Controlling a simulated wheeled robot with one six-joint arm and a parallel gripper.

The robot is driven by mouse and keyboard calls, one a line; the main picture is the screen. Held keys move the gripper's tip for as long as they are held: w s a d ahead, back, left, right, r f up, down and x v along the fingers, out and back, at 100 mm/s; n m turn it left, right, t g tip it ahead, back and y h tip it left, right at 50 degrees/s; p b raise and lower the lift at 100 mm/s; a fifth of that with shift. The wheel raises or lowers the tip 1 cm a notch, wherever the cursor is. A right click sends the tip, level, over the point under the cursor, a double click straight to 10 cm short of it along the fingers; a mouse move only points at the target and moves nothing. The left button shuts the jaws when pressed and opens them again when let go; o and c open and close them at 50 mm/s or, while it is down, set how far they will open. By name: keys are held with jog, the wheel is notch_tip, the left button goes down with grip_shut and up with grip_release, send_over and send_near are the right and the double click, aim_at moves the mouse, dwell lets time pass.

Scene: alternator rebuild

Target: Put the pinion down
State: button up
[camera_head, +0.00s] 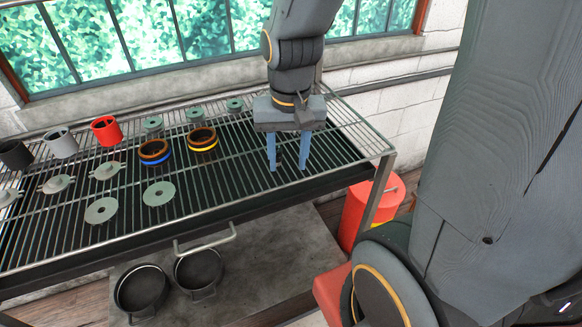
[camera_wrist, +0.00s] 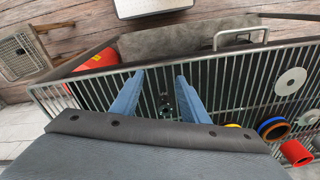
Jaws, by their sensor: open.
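My gripper (camera_head: 288,167) points down over the right end of the slatted metal rack table (camera_head: 237,180). Its two blue fingers are apart, with their tips close to the slats. In the wrist view, the open fingers (camera_wrist: 161,77) straddle a small dark shape (camera_wrist: 166,99) at the slats. I cannot tell whether this shape is the pinion or something below the slats. No pinion shows clearly in the head view. Whether the fingertips touch the rack is unclear.
Left of my gripper are a yellow-banded ring (camera_head: 202,140), a blue-banded ring (camera_head: 154,152), grey discs (camera_head: 159,193), a red cup (camera_head: 106,131) and grey flanged parts (camera_head: 107,171). Two dark pans (camera_head: 141,289) sit below. A red canister (camera_head: 358,212) stands at right. Slats around my gripper are clear.

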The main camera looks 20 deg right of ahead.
jog(key=s+f+n, duration=0.1)
jog(key=s+n, duration=0.1)
jog(key=n, duration=0.1)
jog(key=shift+f+n, duration=0.3)
jog(key=shift+f, duration=0.05)
